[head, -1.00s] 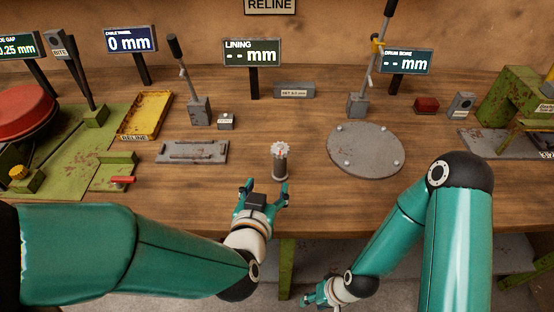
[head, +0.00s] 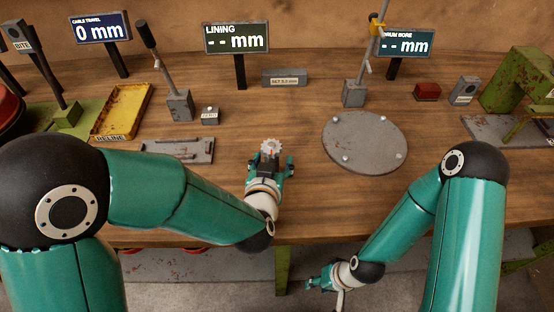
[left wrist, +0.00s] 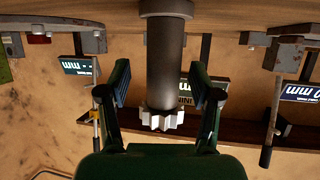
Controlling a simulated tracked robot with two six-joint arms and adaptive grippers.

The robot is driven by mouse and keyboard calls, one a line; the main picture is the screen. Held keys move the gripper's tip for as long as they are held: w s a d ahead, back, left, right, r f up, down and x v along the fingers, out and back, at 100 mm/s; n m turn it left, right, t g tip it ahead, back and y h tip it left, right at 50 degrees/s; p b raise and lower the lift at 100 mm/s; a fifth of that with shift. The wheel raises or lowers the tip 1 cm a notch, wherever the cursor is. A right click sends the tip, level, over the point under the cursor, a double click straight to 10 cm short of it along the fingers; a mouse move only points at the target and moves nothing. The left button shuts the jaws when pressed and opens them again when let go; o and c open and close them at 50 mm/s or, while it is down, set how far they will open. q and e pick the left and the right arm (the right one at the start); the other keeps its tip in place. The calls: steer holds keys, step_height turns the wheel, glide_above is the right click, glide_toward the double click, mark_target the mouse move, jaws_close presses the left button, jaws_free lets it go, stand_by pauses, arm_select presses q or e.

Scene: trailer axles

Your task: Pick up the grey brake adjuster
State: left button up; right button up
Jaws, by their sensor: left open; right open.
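The grey brake adjuster (head: 269,147) stands upright on the bench, a short cylinder with a toothed light top. In the head view its lower part is hidden behind my left gripper (head: 270,163). In the left wrist view the adjuster (left wrist: 165,62) shows upside down, its toothed wheel between the two fingers of my left gripper (left wrist: 160,88). The fingers are open, with a gap on each side of it. My right gripper (head: 324,282) is low, in front of the bench edge and away from the adjuster; its fingers are small in view.
A grey round plate (head: 364,143) lies right of the adjuster and a flat grey plate (head: 177,150) lies left. Behind are a lever stand (head: 180,105), a ZERO block (head: 207,115) and a yellow tray (head: 122,112). The bench between is clear.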

arm_select(q)
steer(key=shift+w+a+f, duration=0.2)
steer(key=shift+w+f, duration=0.1)
steer(key=shift+w, duration=0.4)
steer(key=shift+s+r, duration=0.15)
steer(key=shift+s, duration=0.05)
steer(key=shift+d, duration=0.1)
jaws_close()
steer(key=shift+w, duration=0.1)
steer(key=shift+r, duration=0.1)
